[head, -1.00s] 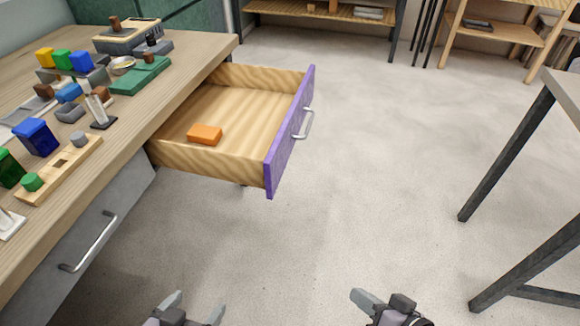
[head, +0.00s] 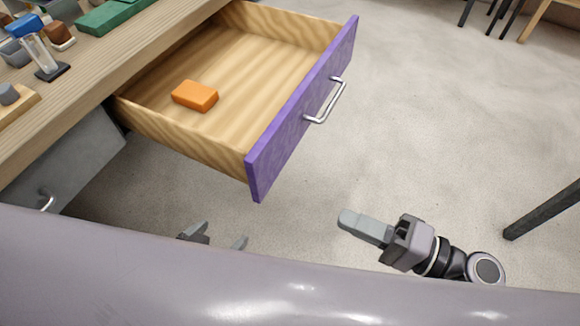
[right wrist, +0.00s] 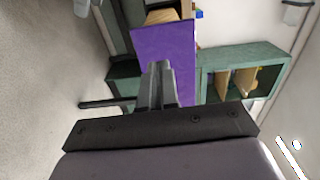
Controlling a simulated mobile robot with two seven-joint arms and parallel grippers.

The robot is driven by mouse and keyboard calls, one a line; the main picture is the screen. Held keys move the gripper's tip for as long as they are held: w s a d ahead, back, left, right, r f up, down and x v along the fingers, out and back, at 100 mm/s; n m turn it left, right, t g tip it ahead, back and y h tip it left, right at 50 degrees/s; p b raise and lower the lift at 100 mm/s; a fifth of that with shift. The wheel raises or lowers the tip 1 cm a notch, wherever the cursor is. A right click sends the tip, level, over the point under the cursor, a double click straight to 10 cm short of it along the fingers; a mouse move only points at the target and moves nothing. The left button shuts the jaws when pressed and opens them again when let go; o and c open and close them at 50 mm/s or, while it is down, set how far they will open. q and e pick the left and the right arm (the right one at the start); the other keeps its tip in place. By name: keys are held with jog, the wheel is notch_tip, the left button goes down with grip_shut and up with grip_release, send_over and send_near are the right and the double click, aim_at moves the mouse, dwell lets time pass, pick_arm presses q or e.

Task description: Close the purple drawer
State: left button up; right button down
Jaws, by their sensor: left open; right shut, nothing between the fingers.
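The purple drawer front (head: 300,112) stands pulled out from the desk, with a silver handle (head: 328,103) on its outer face. Its open wooden box holds an orange block (head: 195,96). My right gripper (head: 348,220) is shut and empty, below and to the right of the drawer front in the head view, apart from it. In the right wrist view the purple drawer front (right wrist: 165,52) appears beyond the shut fingers (right wrist: 158,70). My left gripper (head: 220,238) is open, below the drawer in the head view and partly hidden by my own body.
The wooden desk top (head: 110,75) at the left carries a green tray (head: 105,15) and small items. A grey drawer (head: 70,165) is below it, shut. A dark table leg (head: 545,208) stands at the right. The floor in front of the drawer is clear.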

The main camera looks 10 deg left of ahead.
jog(key=p, duration=0.2)
send_near(262, 180)
jog(key=x, duration=0.5)
jog(key=shift+a+r, duration=0.15)
jog(key=shift+x, duration=0.8)
